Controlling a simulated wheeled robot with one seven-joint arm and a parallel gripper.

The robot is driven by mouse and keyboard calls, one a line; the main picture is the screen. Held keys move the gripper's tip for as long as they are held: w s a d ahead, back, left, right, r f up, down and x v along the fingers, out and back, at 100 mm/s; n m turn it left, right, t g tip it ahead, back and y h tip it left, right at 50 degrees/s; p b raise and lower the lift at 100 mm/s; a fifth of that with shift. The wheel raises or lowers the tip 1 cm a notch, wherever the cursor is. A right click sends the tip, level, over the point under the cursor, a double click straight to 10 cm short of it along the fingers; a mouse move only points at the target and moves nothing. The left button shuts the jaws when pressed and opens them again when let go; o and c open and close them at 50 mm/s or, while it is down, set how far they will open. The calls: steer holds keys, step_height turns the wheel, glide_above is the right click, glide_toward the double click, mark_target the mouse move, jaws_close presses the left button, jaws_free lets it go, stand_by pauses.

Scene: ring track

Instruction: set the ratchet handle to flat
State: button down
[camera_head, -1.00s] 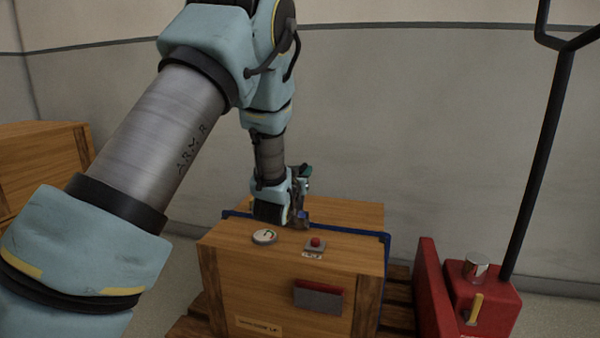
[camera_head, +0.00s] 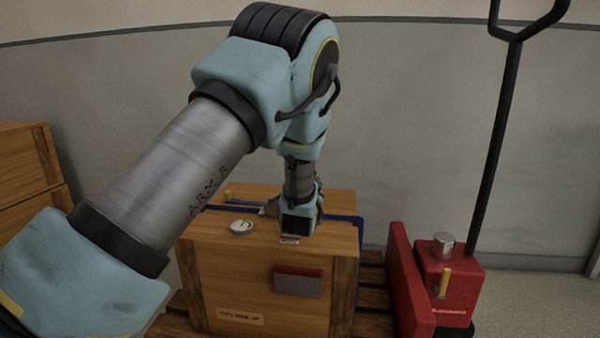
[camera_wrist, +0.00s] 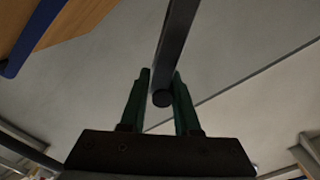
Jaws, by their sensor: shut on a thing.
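In the wrist view my gripper (camera_wrist: 161,82) has its two green fingers on either side of a dark grey bar with a round end. I take this bar for the ratchet handle (camera_wrist: 176,45), and the gripper is shut on it. In the head view my wrist stands over the top of the wooden crate and hides the fingers and the held part. A blue strap (camera_head: 346,217) runs along the crate's top and also shows in the wrist view (camera_wrist: 40,25). A grey metal piece (camera_head: 268,209) and a yellow bar (camera_head: 242,203) show left of the wrist.
A white round dial (camera_head: 242,227) lies on the crate (camera_head: 240,285), which has a red-and-grey holder (camera_head: 298,281) on its front. A red pallet jack (camera_head: 445,280) with a tall black handle stands at right. More wooden crates (camera_head: 25,170) stand at left.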

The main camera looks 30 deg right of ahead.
steer(key=f+m, duration=0.1)
steer(key=s+d+f+m, duration=0.1)
steer(key=f+m, duration=0.1)
steer(key=f, duration=0.1)
steer(key=shift+s+d, duration=0.4)
steer(key=shift+s+d+f+m+b, duration=0.15)
steer(key=shift+d+f+m, duration=0.05)
steer(key=shift+f+m, duration=0.6)
steer(key=shift+s+d+f+m+b, duration=0.15)
steer(key=shift+f+m, duration=0.55)
steer(key=shift+f, duration=0.05)
steer(key=c, duration=0.7)
jaws_free()
steer(key=p+v, duration=0.2)
steer(key=v, duration=0.8)
steer(key=shift+s+a, duration=0.25)
steer(key=shift+s, duration=0.05)
